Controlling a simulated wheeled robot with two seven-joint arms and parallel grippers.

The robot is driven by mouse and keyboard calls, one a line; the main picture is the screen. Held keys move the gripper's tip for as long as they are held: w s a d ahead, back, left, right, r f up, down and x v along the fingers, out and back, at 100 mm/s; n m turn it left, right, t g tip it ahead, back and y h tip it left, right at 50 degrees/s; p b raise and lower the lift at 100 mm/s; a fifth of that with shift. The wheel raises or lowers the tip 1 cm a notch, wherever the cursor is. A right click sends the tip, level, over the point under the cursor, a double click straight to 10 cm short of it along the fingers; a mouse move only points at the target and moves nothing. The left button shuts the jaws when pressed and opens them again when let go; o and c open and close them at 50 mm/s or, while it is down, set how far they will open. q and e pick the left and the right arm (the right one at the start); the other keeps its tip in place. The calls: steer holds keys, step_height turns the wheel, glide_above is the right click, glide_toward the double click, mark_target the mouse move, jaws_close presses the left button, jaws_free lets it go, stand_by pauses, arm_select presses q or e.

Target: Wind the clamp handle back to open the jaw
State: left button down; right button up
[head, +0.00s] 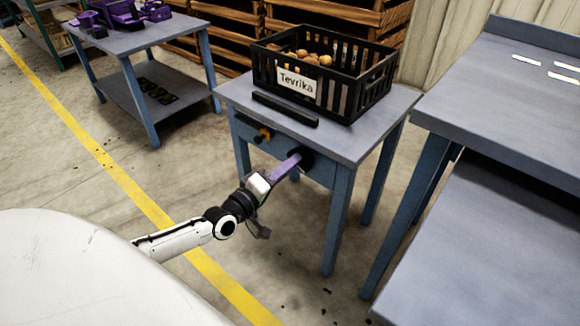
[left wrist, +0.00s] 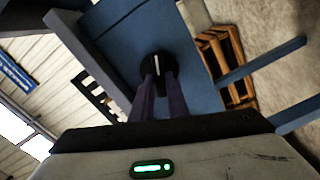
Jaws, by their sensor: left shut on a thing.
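A black round knob (head: 305,157) sits on the blue front panel of the small grey-topped table. In the left wrist view this knob (left wrist: 155,64) shows a white line on its face. My left gripper (head: 297,161), with purple fingers, reaches the panel from the front left and is shut on the knob. In the left wrist view its two fingers (left wrist: 158,84) lie on either side of the knob's lower part. My right gripper is not in view.
A black crate (head: 338,97) labelled Tevrika holds several potatoes on the table (head: 385,115). A long black bar (head: 285,109) lies near its front edge.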

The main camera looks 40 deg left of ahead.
arm_select(q)
steer(key=n+b, duration=0.1)
steer(key=n, duration=0.3)
steer(key=shift+f, duration=0.2)
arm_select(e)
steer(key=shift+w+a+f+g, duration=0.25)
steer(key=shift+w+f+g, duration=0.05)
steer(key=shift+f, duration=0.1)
arm_select(q)
steer(key=c, duration=1.8)
jaws_free()
steer(key=shift+o, duration=0.4)
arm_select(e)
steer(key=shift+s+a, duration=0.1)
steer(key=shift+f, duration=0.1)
